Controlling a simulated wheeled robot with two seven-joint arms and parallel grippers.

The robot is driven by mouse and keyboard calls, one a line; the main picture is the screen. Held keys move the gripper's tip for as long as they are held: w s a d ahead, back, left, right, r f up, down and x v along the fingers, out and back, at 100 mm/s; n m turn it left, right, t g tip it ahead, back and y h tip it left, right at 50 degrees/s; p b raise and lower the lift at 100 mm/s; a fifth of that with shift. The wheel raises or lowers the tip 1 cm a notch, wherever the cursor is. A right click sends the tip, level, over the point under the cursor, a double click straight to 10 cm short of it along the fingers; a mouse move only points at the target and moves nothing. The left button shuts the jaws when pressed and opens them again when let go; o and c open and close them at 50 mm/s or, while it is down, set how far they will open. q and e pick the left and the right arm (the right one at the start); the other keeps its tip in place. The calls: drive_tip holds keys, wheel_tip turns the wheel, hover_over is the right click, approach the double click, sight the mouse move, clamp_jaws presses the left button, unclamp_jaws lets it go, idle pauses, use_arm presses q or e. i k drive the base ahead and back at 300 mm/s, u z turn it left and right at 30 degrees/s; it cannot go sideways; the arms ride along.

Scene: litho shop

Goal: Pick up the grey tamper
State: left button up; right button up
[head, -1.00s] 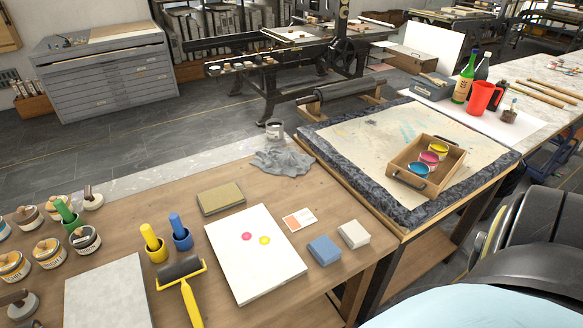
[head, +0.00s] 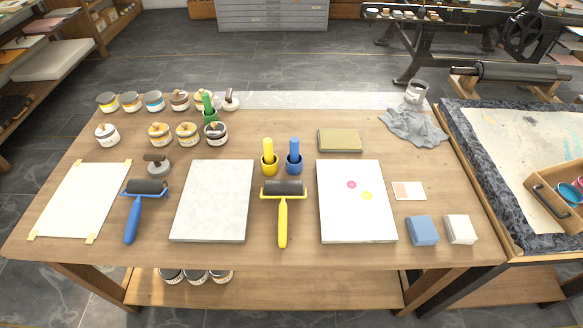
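A similar piece with a paler base and brown handle (head: 231,102) stands at the back edge, right of the green-handled tool (head: 208,106). Neither of my grippers shows in the head view.
Several ink tins (head: 154,101) stand at the back left. Blue and white blocks (head: 422,230) lie at the right. Bare wood surrounds the tamper.

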sight(159, 166)
drive_tip(key=z, duration=2.8)
drive_tip(key=k, duration=1.6)
drive_tip(key=u, duration=2.4)
